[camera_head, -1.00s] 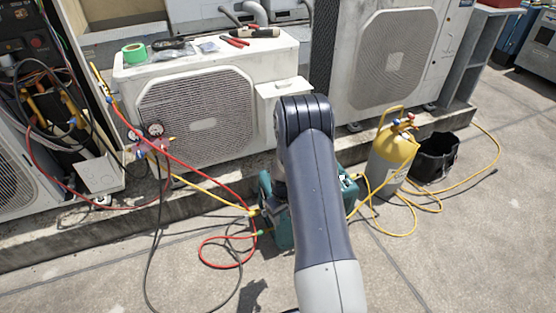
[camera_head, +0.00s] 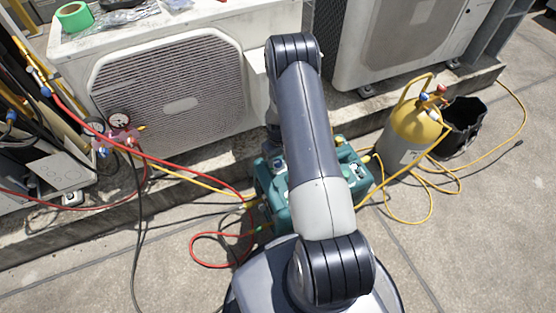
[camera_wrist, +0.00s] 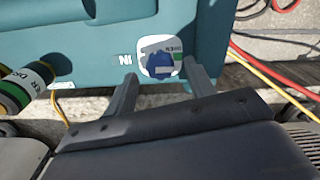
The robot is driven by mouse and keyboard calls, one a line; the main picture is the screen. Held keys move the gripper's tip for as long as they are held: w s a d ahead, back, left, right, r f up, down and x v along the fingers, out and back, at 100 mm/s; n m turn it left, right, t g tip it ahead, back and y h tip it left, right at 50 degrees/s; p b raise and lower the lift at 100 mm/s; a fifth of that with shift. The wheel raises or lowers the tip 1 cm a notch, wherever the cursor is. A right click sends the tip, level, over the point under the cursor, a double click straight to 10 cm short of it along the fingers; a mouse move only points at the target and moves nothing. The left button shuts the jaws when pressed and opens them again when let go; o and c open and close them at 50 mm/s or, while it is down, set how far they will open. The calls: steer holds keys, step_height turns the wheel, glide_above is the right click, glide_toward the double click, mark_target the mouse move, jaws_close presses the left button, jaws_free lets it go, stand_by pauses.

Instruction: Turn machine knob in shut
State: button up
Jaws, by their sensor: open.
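The teal machine (camera_head: 357,174) stands on the concrete, partly hidden behind my arm in the head view. In the wrist view the machine's teal wall (camera_wrist: 90,45) fills the upper part. A blue knob (camera_wrist: 159,65) sits on a white round plate there, with the letters "IN" to its left. My gripper (camera_wrist: 159,70) is open, with one finger on each side of the knob's lower part as seen from the wrist. Whether the fingers touch the knob cannot be told. My gripper is hidden in the head view.
A green-and-white banded cylinder (camera_wrist: 22,88) sticks out at the left in the wrist view. Red and yellow hoses (camera_head: 195,180) run to the machine. A yellow gas bottle (camera_head: 411,137) and a black bucket (camera_head: 464,127) stand to the right.

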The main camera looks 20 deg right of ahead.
steer(key=shift+f, duration=0.8)
steer(key=shift+c, duration=0.4)
steer(key=c, duration=0.9)
